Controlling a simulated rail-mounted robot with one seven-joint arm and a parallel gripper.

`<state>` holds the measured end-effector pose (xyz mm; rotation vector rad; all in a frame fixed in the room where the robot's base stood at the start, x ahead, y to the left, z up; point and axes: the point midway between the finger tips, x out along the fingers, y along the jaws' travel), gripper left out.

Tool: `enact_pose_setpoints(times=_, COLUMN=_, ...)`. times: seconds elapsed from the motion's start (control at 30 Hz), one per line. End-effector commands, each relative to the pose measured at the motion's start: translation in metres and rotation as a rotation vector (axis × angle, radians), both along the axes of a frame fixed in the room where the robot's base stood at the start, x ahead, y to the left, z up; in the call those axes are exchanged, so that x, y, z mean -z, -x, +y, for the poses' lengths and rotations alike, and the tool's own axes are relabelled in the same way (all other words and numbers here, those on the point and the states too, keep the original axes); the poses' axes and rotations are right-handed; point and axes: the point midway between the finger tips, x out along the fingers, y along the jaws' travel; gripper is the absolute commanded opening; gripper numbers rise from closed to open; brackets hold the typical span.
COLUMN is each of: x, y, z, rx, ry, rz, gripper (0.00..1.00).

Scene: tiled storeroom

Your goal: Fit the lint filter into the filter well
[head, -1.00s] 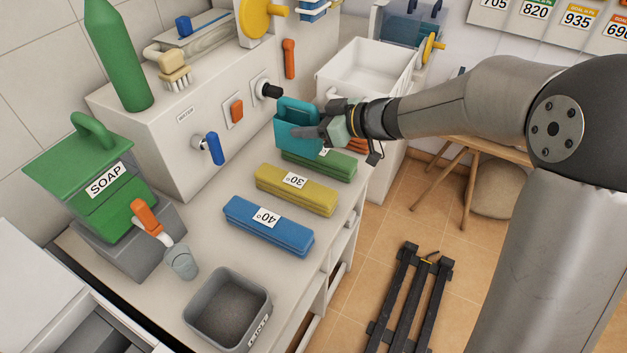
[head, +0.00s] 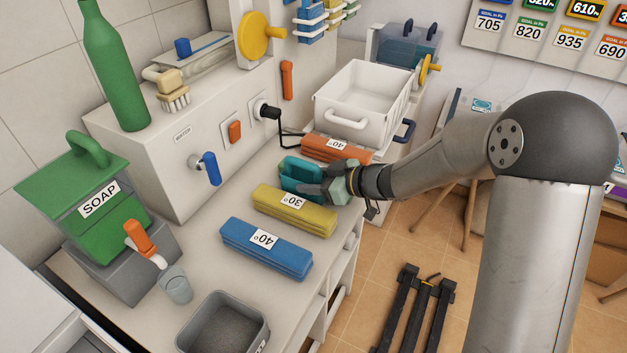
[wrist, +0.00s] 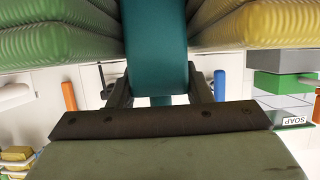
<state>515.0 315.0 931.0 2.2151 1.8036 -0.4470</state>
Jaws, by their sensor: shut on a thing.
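A teal piece (head: 300,170) with a raised loop-like top, which looks like the lint filter, is held by my gripper (head: 325,187). My gripper is shut on it, low over the counter, behind the yellow folded stack (head: 293,210). In the wrist view the teal piece (wrist: 154,45) hangs between my fingers, with a green stack (wrist: 60,30) to its left and the yellow stack to its right. Its lower end is hidden, so I cannot tell whether it touches anything. I cannot pick out the filter well in these views.
A blue stack (head: 266,248) lies nearer, and an orange one (head: 336,148) lies behind my gripper. A grey bin (head: 222,325), a small cup (head: 176,288) and a green soap dispenser (head: 95,210) stand nearer. A white basket (head: 365,100) stands at the back.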

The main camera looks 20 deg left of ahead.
Motion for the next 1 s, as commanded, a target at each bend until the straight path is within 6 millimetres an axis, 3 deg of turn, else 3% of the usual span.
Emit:
enact_pose_setpoints(times=0.2, x=0.004, y=0.0, z=0.0, rx=-0.001, ry=0.0, rz=0.001, gripper=0.17)
enact_pose_setpoints(times=0.23, x=0.003, y=0.0, z=0.0, rx=0.0, ry=0.0, rz=0.0, gripper=0.51)
enact_pose_setpoints(times=0.3, x=0.003, y=0.0, z=0.0, rx=0.0, ry=0.0, rz=0.0, gripper=0.67)
enact_pose_setpoints(times=0.67, x=-0.002, y=0.0, z=-0.001, rx=0.001, ry=0.0, rz=-0.001, gripper=0.67)
enact_pose_setpoints(times=1.0, x=-0.027, y=0.012, z=-0.061, rx=0.004, ry=0.001, rz=-0.003, gripper=0.67)
